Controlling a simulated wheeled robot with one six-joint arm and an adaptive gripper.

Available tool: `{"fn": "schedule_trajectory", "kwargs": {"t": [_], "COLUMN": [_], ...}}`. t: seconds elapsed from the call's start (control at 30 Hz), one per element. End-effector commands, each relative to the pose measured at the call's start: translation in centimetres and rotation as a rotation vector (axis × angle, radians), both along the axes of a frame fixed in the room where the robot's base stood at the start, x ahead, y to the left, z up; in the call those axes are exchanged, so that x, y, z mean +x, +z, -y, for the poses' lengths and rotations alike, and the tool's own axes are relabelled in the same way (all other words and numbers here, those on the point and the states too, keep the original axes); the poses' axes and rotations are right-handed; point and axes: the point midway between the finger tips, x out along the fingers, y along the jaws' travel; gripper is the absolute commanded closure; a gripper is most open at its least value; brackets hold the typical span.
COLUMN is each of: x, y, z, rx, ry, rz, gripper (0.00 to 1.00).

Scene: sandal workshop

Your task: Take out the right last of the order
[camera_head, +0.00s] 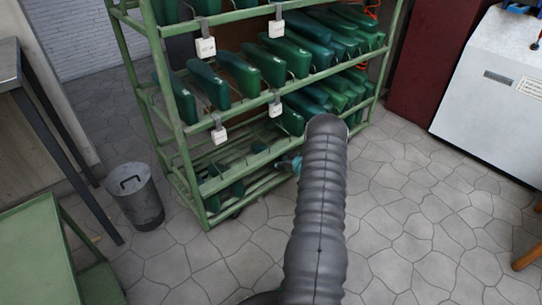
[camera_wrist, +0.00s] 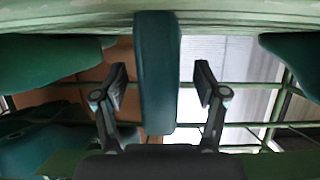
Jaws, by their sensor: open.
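A green rack (camera_head: 176,130) holds rows of dark green lasts, such as one in the middle row (camera_head: 208,83), with white tags (camera_head: 219,133) hanging from its rails. In the wrist view my gripper (camera_wrist: 160,88) is open, with one finger on each side of a single green last (camera_wrist: 158,70). A gap shows between each finger and that last. The last hangs from the top of the picture, below a green rail (camera_wrist: 220,18). I cannot read which last the tags mark.
Other lasts stand close by on the left (camera_wrist: 50,58) and right (camera_wrist: 292,62) in the wrist view. A grey bin (camera_head: 136,198) stands left of the rack. A green table (camera_head: 35,250) is at the lower left. A pale machine (camera_head: 490,90) stands at the right.

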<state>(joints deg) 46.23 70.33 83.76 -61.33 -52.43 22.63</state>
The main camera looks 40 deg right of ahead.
Motion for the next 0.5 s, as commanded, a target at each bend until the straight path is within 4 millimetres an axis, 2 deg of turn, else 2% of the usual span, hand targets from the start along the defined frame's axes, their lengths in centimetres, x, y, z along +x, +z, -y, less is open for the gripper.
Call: {"fn": "schedule_trajectory", "kwargs": {"t": [0.13, 0.4, 0.47, 0.5], "x": [1.37, 1.61, 1.61, 1.60], "y": [-0.57, -0.59, -0.59, -0.59], "z": [-0.05, -0.07, -0.06, -0.07], "rx": [0.000, 0.001, 0.001, 0.001], "ry": [0.000, -0.001, -0.001, -0.001], "rz": [0.000, 0.000, 0.000, 0.000], "gripper": [0.28, 0.28, 0.41, 0.51]}}
